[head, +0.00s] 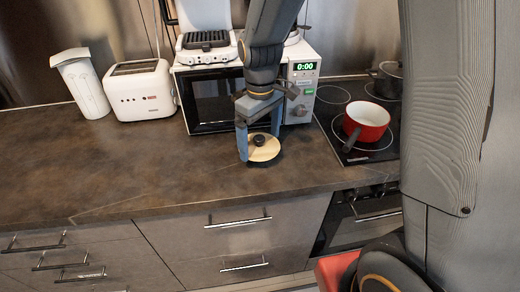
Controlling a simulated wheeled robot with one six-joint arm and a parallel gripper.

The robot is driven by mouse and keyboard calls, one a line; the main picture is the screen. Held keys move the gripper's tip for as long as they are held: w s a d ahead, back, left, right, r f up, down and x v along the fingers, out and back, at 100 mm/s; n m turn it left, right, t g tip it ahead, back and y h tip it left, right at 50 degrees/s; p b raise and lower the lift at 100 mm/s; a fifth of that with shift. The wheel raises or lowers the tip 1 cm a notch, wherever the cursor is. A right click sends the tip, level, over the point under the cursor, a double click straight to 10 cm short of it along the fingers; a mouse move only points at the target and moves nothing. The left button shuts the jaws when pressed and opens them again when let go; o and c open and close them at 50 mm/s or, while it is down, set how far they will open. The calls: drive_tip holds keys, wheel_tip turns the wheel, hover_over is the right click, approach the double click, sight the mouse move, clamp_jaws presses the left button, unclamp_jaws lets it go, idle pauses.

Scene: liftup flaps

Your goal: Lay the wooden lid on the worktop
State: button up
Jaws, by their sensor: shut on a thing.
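The wooden lid (264,154) is a pale round disc with a dark knob on top. It is at or just above the brown worktop (150,175), in front of the microwave; a dark shadow shows at its lower right edge. I cannot tell whether it touches the worktop. My gripper (260,150) points down with its two blue-grey fingers on either side of the lid, shut on it.
A white microwave (210,103) with a grill on top stands behind the lid. A toaster (139,92) and a white container (81,84) stand left. A red pot (366,122) sits on the hob at right. The worktop left of the lid is clear.

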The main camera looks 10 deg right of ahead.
sight(261, 146)
drive_tip(key=shift+f+p, duration=0.45)
drive_tip(key=shift+f, duration=1.95)
drive_tip(key=shift+f, duration=0.1)
drive_tip(key=o, duration=0.8)
drive_tip(key=shift+c, duration=0.2)
